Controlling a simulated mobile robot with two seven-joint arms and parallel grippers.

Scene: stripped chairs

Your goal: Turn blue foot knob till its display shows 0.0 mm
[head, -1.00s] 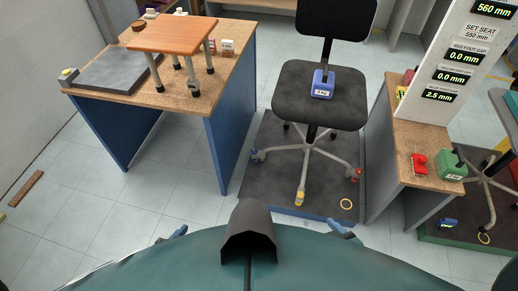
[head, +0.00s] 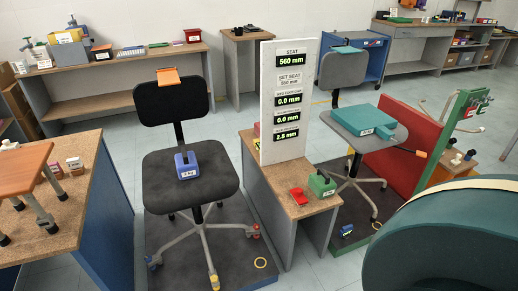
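The black chair (head: 160,195) stands on a dark platform (head: 235,258) in the head view. Its blue foot knob (head: 154,262) is at the left leg end, its yellow foot (head: 214,282) at the front, and its red foot (head: 254,231) at the right. A blue weight (head: 188,167) rests on the chair seat. Neither of my grippers is in view.
A wooden-topped desk (head: 75,215) stands left of the platform. A low bench (head: 300,207) with a red device (head: 299,196) and green weight (head: 322,184) stands right of it. A yellow ring (head: 261,263) lies on the platform. A second chair (head: 365,122) is farther right.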

